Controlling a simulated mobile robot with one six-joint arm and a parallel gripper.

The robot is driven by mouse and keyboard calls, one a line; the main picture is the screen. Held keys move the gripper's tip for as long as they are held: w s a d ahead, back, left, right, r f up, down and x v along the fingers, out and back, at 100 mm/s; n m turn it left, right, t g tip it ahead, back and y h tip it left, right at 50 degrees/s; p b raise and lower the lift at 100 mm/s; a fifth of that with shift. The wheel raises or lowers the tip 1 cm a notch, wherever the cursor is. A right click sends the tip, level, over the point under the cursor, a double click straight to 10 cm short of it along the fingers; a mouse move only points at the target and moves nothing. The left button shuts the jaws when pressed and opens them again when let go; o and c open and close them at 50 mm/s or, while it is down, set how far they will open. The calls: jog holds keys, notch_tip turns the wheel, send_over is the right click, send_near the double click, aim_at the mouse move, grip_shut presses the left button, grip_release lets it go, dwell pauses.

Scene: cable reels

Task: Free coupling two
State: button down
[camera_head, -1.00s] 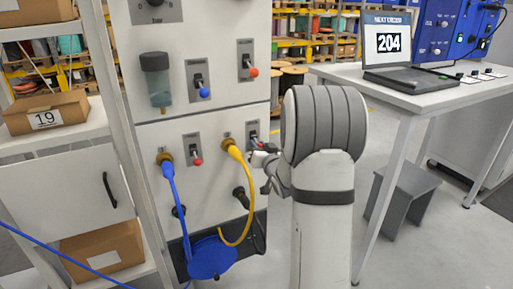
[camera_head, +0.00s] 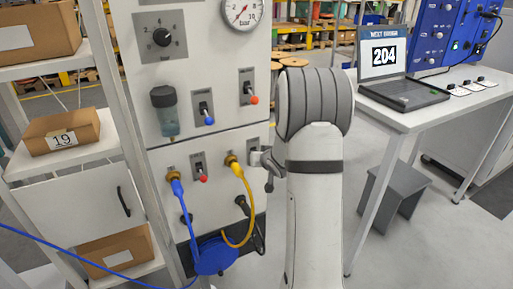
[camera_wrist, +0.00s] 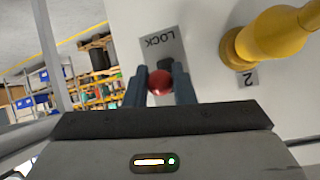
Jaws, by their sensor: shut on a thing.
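The yellow coupling (camera_head: 233,162) sits plugged in the lower panel, with a yellow hose hanging from it. In the wrist view the yellow coupling (camera_wrist: 265,40) is at the upper right, beside a label "2" (camera_wrist: 247,79). Just beside it is a plate marked LOCK (camera_wrist: 158,41) with a small lever ending in a red knob (camera_wrist: 160,84). My gripper (camera_wrist: 161,76) has one finger on each side of the knob and is shut on it. In the head view my gripper (camera_head: 266,163) is right of the yellow coupling, and my arm hides part of the panel's right side.
A blue coupling (camera_head: 173,177) with a blue hose is left of the yellow one, with a red-knobbed lever (camera_head: 201,172) between them. A shelf with boxes (camera_head: 62,131) stands left. A table (camera_head: 420,115) with a laptop and a grey stool (camera_head: 398,190) stand right.

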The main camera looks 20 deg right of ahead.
jog(key=shift+w+r+g+p, duration=0.15)
jog(key=shift+r+g+p, duration=1.05)
jog(key=shift+p, duration=3.55)
jog(key=shift+f+g+p, duration=0.25)
jog(key=shift+g+p, duration=0.25)
jog(key=shift+p, duration=0.6)
jog(key=shift+w+f+g+p, duration=0.1)
jog(key=shift+f+g+p, duration=0.15)
jog(key=shift+p, duration=0.95)
jog(key=c, duration=1.3)
grip_release()
jog(key=shift+o, duration=0.2)
jog(key=shift+r, duration=0.3)
jog(key=v, duration=0.7)
jog(key=shift+p, duration=0.45)
